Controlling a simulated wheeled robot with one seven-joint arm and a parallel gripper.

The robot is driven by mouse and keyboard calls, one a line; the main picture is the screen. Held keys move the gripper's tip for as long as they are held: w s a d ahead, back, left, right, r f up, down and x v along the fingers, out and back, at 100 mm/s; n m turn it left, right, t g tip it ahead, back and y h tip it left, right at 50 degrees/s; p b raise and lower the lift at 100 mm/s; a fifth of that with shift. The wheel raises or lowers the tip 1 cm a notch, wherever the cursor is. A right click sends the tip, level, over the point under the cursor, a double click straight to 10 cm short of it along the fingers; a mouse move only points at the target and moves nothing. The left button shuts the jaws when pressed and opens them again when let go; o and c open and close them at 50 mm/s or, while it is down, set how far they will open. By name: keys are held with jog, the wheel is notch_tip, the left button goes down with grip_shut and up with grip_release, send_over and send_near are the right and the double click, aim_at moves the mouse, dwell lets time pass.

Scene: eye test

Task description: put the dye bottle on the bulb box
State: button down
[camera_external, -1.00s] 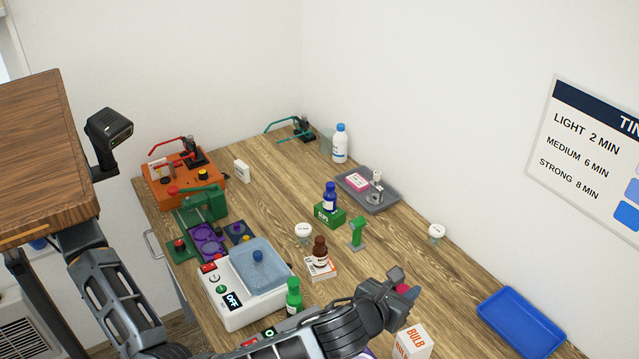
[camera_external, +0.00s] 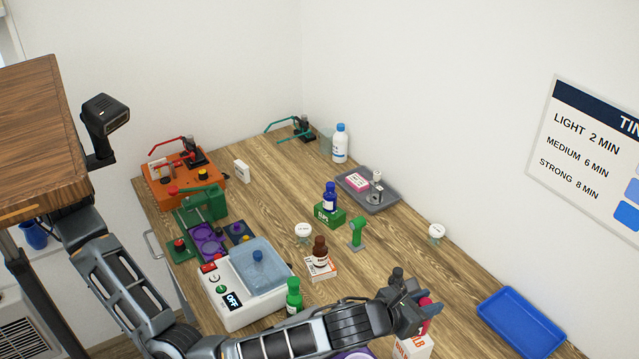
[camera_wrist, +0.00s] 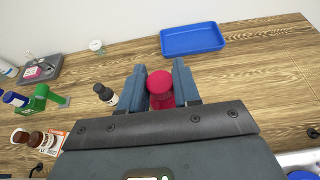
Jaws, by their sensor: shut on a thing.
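My gripper (camera_external: 424,312) is shut on a red bottle, taken to be the dye bottle (camera_external: 425,301). In the wrist view its round red cap (camera_wrist: 160,83) shows between the two fingers (camera_wrist: 161,88). The white bulb box (camera_external: 414,349) with orange-red lettering is at the bottom of the external view, just below my gripper in the picture. My gripper and the bottle hide its upper part. The height of the bottle over the box cannot be told. The box is hidden in the wrist view.
A black bottle (camera_wrist: 106,95) stands left of my fingers in the wrist view. A blue tray (camera_external: 520,322) lies to the right. A green bottle (camera_external: 293,296), a brown bottle (camera_external: 319,252) and a water bath (camera_external: 238,300) stand to the left. Bare wood lies between gripper and tray.

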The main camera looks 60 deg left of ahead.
jog(key=shift+w+a+f, duration=0.25)
jog(key=shift+w+f, duration=0.1)
jog(key=shift+w, duration=0.1)
jog(key=shift+f+p, duration=0.4)
jog(key=shift+f, duration=1.55)
jog(key=shift+f, duration=0.15)
jog(key=c, duration=0.8)
grip_release()
jog(key=shift+s+r, duration=0.1)
jog(key=shift+r, duration=0.1)
jog(key=b+v, duration=0.1)
jog(key=v, duration=1)
jog(key=shift+s+r+b, duration=0.2)
jog(key=shift+s+b, duration=0.1)
jog(key=shift+s, duration=0.05)
